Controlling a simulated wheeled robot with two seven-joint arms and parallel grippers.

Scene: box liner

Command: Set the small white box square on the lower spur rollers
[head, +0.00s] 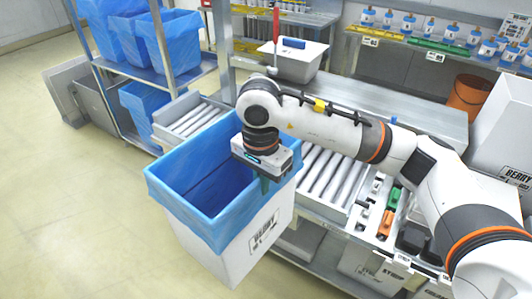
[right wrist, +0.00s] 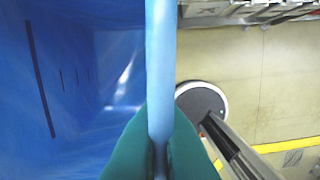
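A white box (head: 255,246) with a blue liner (head: 185,168) folded over its rim and a BERRY label shows in the head view, in front of the roller conveyor. It looks tilted and off the rollers. My right gripper (head: 264,184) is at its rim. In the right wrist view, its green fingers (right wrist: 158,142) are shut on the blue-covered wall (right wrist: 161,65). One roller section (head: 328,176) lies right of the box, and a short roller spur (head: 190,120) lies behind it at left. Which is the lower spur is unclear. My left gripper is not in view.
Blue-lined bins stand on a rack (head: 168,78) at back left. A white bin (head: 290,62) sits behind my right arm. Another white BERRY box (head: 504,130) stands at right. Green and orange tools (head: 388,208) lie beside the rollers. Open floor (head: 70,215) is at left.

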